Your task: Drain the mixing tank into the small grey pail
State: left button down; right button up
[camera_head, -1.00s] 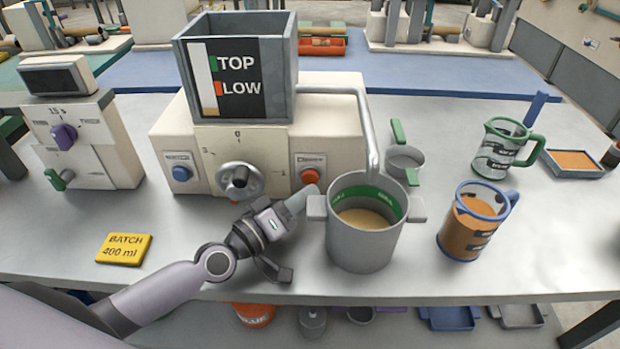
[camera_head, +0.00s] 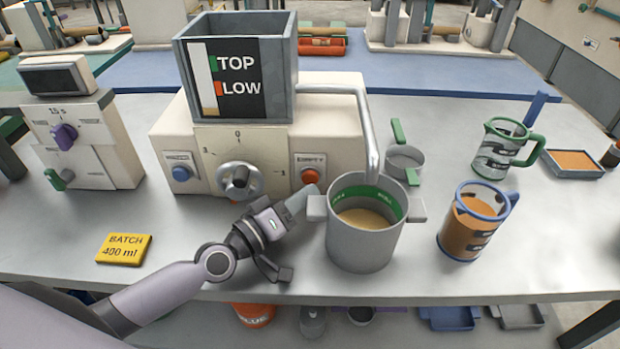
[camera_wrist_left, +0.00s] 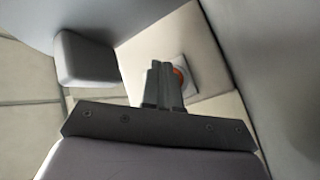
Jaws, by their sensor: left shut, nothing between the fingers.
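The mixing tank (camera_head: 278,62) is a square grey box with TOP and LOW marks. Its white level strip (camera_head: 206,78) shows tan only at the bottom. The grey pail (camera_head: 362,240) stands upright under the bent spout pipe (camera_head: 368,125), with tan content below a green inner band. My left gripper (camera_head: 300,198) is shut and empty, between the handwheel (camera_head: 238,180) and the pail. Its tips are just below and in front of the orange EMPTY button (camera_head: 310,176). In the left wrist view the shut fingers (camera_wrist_left: 162,84) partly cover that button (camera_wrist_left: 180,80); contact cannot be told.
A blue button (camera_head: 181,174) is on the machine's left. A yellow BATCH 400 ml sign (camera_head: 124,249) lies at the front left.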

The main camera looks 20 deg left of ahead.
pick_arm(q)
jog(key=shift+w, duration=0.1)
jog(key=shift+w+a, duration=0.15)
jog(key=shift+w, duration=0.15)
jog(key=shift+w+a+b, duration=0.15)
jog(key=shift+w+b, duration=0.2)
jog(key=shift+w, duration=0.1)
dwell(1.8)
jog(key=shift+s, duration=0.15)
dwell(3.5)
jog(key=shift+s+d+p, duration=0.25)
jog(key=shift+s+p, duration=0.2)
jog(key=shift+s, duration=0.25)
jog(key=shift+s+d+r+p, duration=0.1)
jog(key=shift+s+d+p, duration=0.1)
jog(key=shift+s+p, duration=0.35)
jog(key=shift+s+d+p, duration=0.2)
jog(key=shift+s, duration=0.65)
jog(key=shift+s+d+p, duration=0.2)
jog(key=shift+s, duration=0.35)
jog(key=shift+s+d+p, duration=0.15)
jog(key=shift+s, duration=0.35)
